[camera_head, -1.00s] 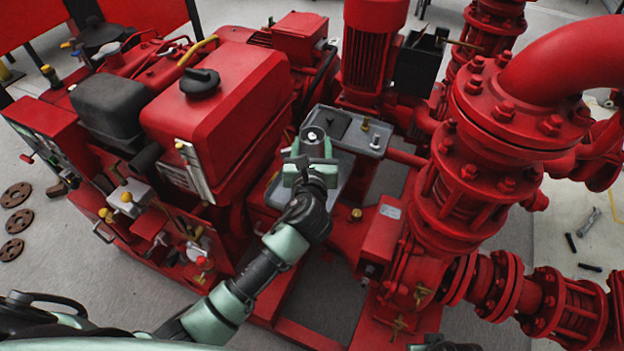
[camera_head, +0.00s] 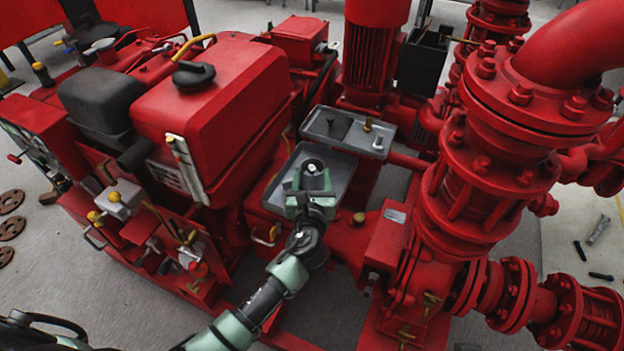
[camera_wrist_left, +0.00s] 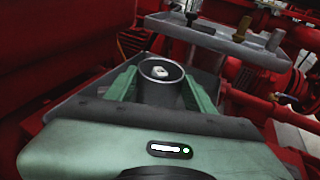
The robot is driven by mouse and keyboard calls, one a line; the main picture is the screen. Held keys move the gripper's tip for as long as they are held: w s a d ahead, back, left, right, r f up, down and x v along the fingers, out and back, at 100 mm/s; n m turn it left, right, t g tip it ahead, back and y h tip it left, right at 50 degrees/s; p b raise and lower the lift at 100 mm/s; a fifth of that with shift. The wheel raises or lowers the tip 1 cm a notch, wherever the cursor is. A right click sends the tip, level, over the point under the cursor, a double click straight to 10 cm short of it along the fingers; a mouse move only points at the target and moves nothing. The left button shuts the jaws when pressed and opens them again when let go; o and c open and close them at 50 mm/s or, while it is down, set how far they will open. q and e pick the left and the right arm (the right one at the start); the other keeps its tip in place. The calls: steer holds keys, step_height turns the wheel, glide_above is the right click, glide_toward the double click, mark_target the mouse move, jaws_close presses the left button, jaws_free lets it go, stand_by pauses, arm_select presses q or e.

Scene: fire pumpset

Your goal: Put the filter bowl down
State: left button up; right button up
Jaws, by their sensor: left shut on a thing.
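My left gripper (camera_head: 312,182) is shut on the filter bowl (camera_head: 313,166), a small grey cylinder with an open top. In the left wrist view the bowl (camera_wrist_left: 162,88) stands upright between the two green fingers, with a small pale piece inside it. The bowl is over the lower grey tray (camera_head: 341,180). The bowl's base is hidden by the gripper, so I cannot tell whether it touches the tray. My right gripper is not in view.
The red tank (camera_head: 225,110) rises close on the left and the large red flanged pipe (camera_head: 480,180) on the right. The lower tray around the bowl looks clear.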

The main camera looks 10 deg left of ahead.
arm_select(q)
steer(key=shift+r, duration=0.15)
steer(key=o, duration=1.5)
